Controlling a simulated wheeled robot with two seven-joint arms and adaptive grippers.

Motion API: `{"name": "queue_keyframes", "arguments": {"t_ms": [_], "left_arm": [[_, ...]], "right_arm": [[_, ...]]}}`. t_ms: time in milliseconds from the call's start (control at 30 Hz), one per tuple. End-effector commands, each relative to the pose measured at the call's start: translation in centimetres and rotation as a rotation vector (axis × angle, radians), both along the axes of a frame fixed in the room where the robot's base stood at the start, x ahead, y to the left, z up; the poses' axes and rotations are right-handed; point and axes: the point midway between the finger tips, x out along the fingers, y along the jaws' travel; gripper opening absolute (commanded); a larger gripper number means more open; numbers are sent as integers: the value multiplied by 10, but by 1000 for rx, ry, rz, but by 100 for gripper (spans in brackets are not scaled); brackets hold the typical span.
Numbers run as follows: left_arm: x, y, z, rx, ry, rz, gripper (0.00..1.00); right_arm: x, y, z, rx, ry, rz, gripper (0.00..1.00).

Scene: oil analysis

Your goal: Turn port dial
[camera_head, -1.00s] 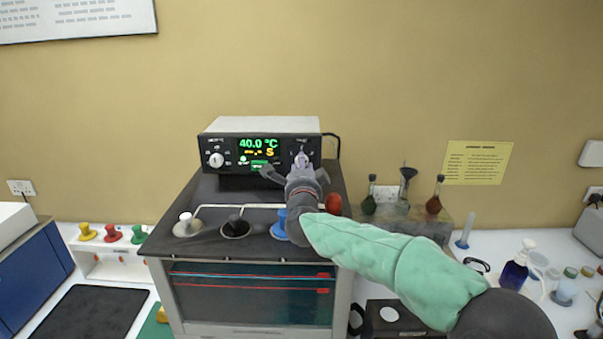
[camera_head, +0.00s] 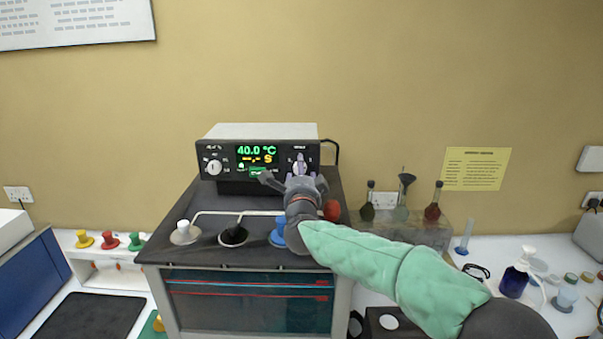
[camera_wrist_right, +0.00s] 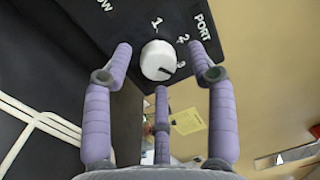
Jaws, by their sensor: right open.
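The white port dial (camera_head: 299,165) is on the right of the black control panel, partly hidden by my right gripper in the head view. In the right wrist view the dial (camera_wrist_right: 156,58) shows whole, with 1, 2 and 3 around it and the word PORT beside it. Its dark mark lies on the side near the 3. My right gripper (camera_head: 296,181) is open in front of and slightly below the dial. In the wrist view its purple fingers (camera_wrist_right: 159,49) are spread around the dial's outline, apparently clear of it. My left gripper is out of view.
A second white dial (camera_head: 214,167) and a display (camera_head: 256,154) reading 40.0 °C share the panel. White, black, blue and red stoppers stand on the bath's dark top (camera_head: 212,210). Flasks (camera_head: 433,204) stand to the right. The wall notice (camera_head: 476,169) is behind.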

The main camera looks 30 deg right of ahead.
Motion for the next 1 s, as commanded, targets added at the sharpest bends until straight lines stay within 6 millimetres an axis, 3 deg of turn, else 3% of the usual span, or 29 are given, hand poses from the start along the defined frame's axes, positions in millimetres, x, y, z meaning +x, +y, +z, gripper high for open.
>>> {"name": "queue_keyframes", "arguments": {"t_ms": [600, 1000], "left_arm": [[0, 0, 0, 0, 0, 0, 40], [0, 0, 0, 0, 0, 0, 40]], "right_arm": [[-87, 48, -6, 0, -4, 1, 57], [-102, 55, -8, 0, -1, -2, 57]]}}
